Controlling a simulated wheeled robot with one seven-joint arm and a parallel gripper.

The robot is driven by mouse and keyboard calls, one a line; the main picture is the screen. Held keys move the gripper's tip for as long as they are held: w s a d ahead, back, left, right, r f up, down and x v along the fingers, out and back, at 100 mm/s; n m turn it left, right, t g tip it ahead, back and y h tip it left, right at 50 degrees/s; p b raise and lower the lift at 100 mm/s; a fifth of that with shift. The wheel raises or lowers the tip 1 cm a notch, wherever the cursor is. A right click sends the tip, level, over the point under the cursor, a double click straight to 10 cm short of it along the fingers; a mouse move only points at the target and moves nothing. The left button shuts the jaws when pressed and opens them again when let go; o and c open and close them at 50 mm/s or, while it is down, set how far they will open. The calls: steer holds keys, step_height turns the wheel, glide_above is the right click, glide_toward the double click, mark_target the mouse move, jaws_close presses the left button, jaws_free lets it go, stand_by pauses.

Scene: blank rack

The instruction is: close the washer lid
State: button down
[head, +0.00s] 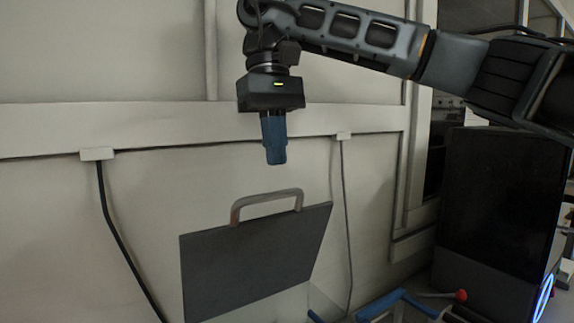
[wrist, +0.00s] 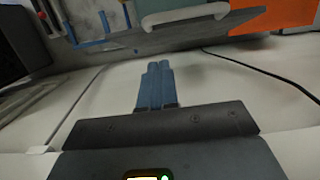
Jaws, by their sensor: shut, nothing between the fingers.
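The washer lid (head: 255,262) is a dark grey flat panel standing raised and tilted in the lower middle of the head view. A pale loop handle (head: 266,203) sits on its upper edge. My gripper (head: 275,162) has blue fingers pointing down, and it hangs above the handle with a clear gap. The fingers are together and hold nothing. In the wrist view my gripper (wrist: 157,66) shows at the centre. The handle (wrist: 185,15) and the grey lid (wrist: 190,38) lie beyond the fingertips, apart from them. The washer body is mostly out of the head view.
A pale wall with cables (head: 117,225) stands behind the lid. A dark boxy unit (head: 500,200) with a blue-lit ring stands at the right. Blue bars (head: 395,302) and a red knob (head: 461,295) are at the lower right. An orange surface (wrist: 268,15) shows in the wrist view.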

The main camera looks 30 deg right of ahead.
steer(key=shift+s+f+p, duration=0.2)
steer(key=shift+s+f, duration=0.4)
steer(key=shift+s, duration=0.35)
steer(key=shift+s+f+p, duration=0.15)
steer(key=shift+s+f, duration=0.45)
steer(key=shift+s, duration=0.3)
